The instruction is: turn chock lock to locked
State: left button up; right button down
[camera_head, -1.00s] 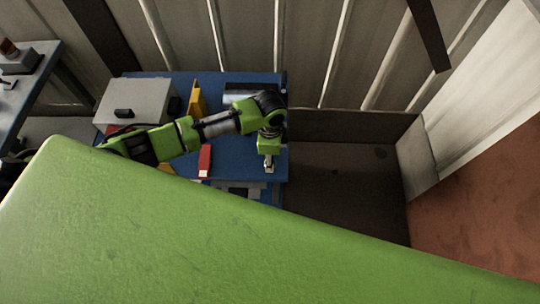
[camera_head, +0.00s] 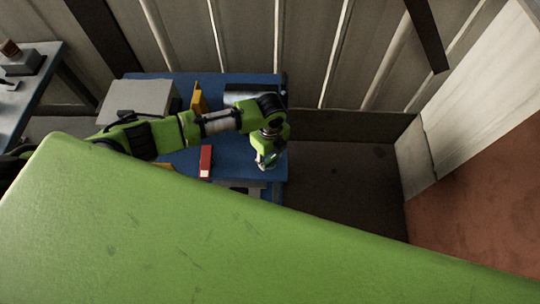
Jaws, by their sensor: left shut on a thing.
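My left arm reaches in from the left over a blue table (camera_head: 230,161). My left gripper (camera_head: 265,163) points down at the right part of the table top, close to its right edge. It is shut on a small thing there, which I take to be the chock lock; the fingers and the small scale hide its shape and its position. My right gripper is not in view.
A grey box (camera_head: 138,96), a yellow upright piece (camera_head: 197,97) and a red block (camera_head: 206,160) are on the blue table. A ribbed wall (camera_head: 300,50) stands behind. Dark open floor (camera_head: 340,180) lies to the right. A large green surface, probably mine, covers the foreground.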

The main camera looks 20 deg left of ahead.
aim_at(270, 159)
pick_arm(q)
jog(key=m, duration=0.4)
jog(key=shift+m, duration=0.3)
jog(key=shift+m+b, duration=0.45)
jog(key=shift+m, duration=1.55)
jog(key=o, duration=1.1)
notch_tip(270, 159, up, 12)
